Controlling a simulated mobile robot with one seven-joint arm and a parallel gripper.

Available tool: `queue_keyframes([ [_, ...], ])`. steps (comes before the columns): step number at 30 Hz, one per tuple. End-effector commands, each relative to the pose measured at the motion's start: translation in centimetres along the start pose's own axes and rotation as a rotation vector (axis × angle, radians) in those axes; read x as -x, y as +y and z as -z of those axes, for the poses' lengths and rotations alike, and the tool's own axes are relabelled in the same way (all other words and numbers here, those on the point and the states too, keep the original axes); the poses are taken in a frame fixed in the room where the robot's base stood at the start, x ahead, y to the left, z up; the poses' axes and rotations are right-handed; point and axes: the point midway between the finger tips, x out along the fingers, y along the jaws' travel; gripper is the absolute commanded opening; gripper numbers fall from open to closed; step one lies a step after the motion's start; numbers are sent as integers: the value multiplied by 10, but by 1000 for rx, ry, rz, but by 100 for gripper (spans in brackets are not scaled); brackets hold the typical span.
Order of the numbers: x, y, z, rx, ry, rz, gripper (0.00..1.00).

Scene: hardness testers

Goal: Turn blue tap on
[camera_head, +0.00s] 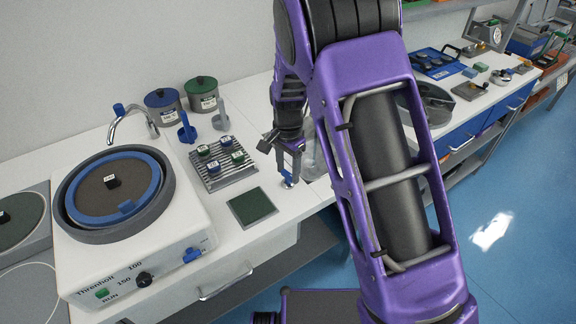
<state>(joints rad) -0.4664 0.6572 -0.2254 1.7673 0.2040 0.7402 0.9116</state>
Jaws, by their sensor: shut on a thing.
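A curved metal tap (134,112) with a blue end stands behind the round wheel basin of the white machine at the left. A blue knob (192,254) sits on the machine's front right corner. My gripper (288,174) points down over the bench, right of the green square pad and well away from the tap and knob. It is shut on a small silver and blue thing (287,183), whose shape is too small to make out. My arm fills the middle of the view and hides part of the bench.
The white machine (95,262) has a blue-rimmed wheel, a black dial and a green button. A ribbed tray (205,178) holds several green and blue samples. Two lidded pots (163,106) stand behind it. A green pad (252,207) lies near the bench edge.

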Motion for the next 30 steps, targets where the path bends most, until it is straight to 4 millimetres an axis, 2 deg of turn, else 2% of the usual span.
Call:
queue_keyframes([
  [12, 1, -1, 0, -189, 1, 2, 1],
  [29, 1, -1, 1, -219, 1, 3, 1],
  [30, 1, -1, 1, -219, 1, 3, 62],
])
